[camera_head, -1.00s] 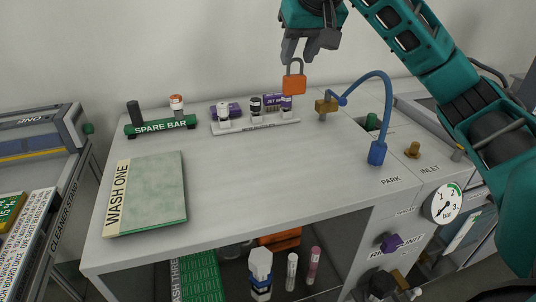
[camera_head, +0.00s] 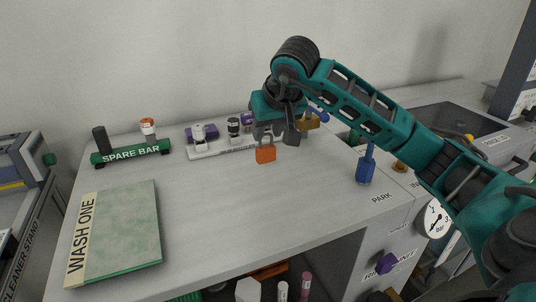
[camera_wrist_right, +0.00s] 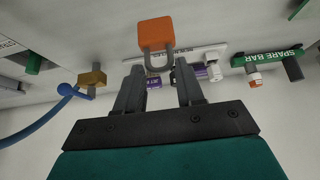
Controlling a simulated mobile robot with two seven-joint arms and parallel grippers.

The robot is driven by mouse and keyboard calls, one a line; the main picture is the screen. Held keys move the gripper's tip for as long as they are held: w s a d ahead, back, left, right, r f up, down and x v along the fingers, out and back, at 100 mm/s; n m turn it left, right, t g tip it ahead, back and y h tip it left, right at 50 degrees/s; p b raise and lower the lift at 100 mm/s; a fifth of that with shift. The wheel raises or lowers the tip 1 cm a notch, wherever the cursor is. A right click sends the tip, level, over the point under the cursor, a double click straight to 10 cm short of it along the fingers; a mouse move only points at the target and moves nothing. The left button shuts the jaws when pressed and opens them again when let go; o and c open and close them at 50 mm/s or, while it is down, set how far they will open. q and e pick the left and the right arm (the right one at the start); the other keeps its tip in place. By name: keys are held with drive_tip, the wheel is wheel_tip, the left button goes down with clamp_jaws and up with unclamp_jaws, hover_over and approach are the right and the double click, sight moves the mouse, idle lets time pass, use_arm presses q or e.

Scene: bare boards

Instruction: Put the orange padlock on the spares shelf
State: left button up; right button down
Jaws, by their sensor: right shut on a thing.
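The orange padlock (camera_head: 265,154) hangs by its grey shackle from my right gripper (camera_head: 274,136), over the back part of the grey bench top, in front of the white bottle rack. I cannot tell whether its body touches the top. In the right wrist view the padlock (camera_wrist_right: 156,33) is upside down, its shackle between the fingertips of my right gripper (camera_wrist_right: 159,72), which is shut on it. No shelf labelled as spares is readable; an open space under the bench shows only in part at the bottom edge. My left gripper is out of view.
The green spare bar (camera_head: 132,153) and white rack (camera_head: 222,147) stand at the back. The green wash one board (camera_head: 114,234) lies front left. A brass block (camera_head: 308,122) is behind the gripper; a blue fitting (camera_head: 366,168) stands right. The middle of the bench top (camera_head: 235,215) is clear.

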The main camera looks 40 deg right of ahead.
sight(267, 152)
drive_tip(key=shift+f, duration=2.75)
drive_tip(key=shift+f+b, duration=0.15)
drive_tip(key=shift+b, duration=0.25)
drive_tip(key=c, duration=0.7)
unclamp_jaws()
